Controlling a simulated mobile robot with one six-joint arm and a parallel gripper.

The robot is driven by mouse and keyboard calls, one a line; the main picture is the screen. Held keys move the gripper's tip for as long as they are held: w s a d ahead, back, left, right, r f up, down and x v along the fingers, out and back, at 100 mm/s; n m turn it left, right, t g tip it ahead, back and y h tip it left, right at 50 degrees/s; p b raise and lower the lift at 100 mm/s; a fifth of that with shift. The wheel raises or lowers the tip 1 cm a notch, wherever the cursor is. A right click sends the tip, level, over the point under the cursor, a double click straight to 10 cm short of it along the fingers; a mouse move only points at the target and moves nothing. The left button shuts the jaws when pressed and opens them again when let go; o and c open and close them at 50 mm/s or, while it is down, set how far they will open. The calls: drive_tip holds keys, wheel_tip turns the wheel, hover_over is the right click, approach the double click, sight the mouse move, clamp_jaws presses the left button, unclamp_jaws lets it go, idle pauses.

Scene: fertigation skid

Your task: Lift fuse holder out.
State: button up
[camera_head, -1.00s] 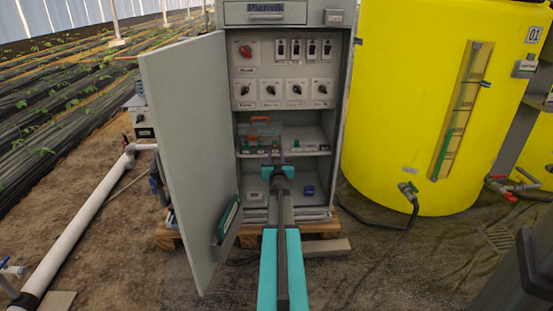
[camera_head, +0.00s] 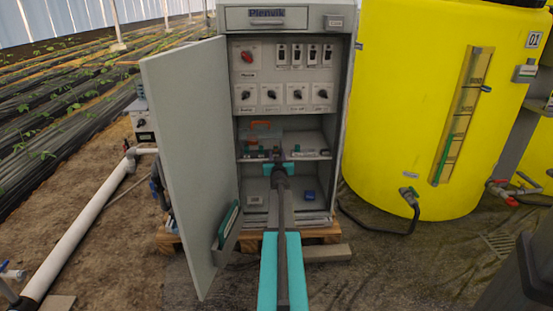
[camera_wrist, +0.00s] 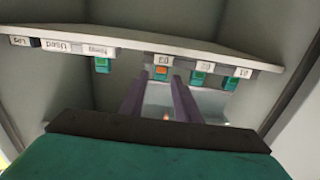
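Several green fuse holders stand along the labelled front edge of the cabinet shelf (camera_head: 310,157). The wrist view looks upside down, so they hang below the shelf edge there. One holder with an orange face (camera_wrist: 160,73) sits under a label that seems to read C3. My gripper (camera_wrist: 159,78) is open, its two dark fingers either side of this holder with a visible gap on each side. Other green holders (camera_wrist: 200,77) (camera_wrist: 231,83) are to its right, and one (camera_wrist: 102,65) is to its left. In the head view my gripper (camera_head: 278,157) is at the shelf front and covers the holder there.
The grey cabinet door (camera_head: 190,160) stands open on the left. A switch panel (camera_head: 285,75) is above the shelf. A clear box with an orange handle (camera_head: 262,124) stands behind on the shelf. A blue item (camera_head: 309,196) lies below. A yellow tank (camera_head: 420,100) is at right.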

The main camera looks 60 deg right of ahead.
sight(276, 146)
drive_tip(key=shift+x, duration=1.55)
drive_tip(key=c, duration=0.7)
clamp_jaws()
drive_tip(key=shift+r+p, duration=0.15)
drive_tip(key=shift+p, duration=0.15)
drive_tip(key=shift+w+r+p, duration=0.1)
drive_tip(key=shift+r+p, duration=0.85)
drive_tip(key=shift+r, duration=0.15)
drive_tip(key=shift+a, duration=0.1)
drive_tip(key=v, duration=0.7)
